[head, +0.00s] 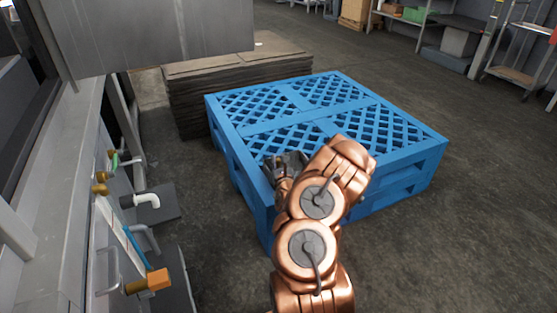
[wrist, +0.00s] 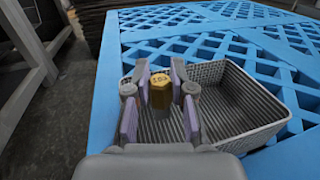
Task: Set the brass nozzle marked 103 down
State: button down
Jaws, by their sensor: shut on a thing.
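In the wrist view my gripper (wrist: 160,96) is shut on the brass nozzle (wrist: 160,86), a short gold-coloured piece held between the purple-padded fingers. Its top carries a dark three-character marking, small and upside down in this view. The nozzle shows against the left part of a grey ribbed tray (wrist: 230,105) with low walls. I cannot tell whether its bottom touches the tray floor. The tray lies on a blue pallet (wrist: 115,62). In the head view my gripper (head: 284,163) is over the near left part of the pallet (head: 405,146); the nozzle cannot be made out there.
A stack of dark sheets (head: 195,98) stands behind the pallet. At left is a bench (head: 60,165) with brass fittings (head: 100,189), a white elbow pipe (head: 147,200) and an orange block (head: 157,279). Shelving (head: 425,15) stands far right. Floor right of the pallet is clear.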

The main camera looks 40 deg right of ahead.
jog(key=shift+f, duration=0.25)
jog(key=shift+f, duration=0.15)
jog(key=c, duration=1)
grip_release()
jog(key=shift+r, duration=0.2)
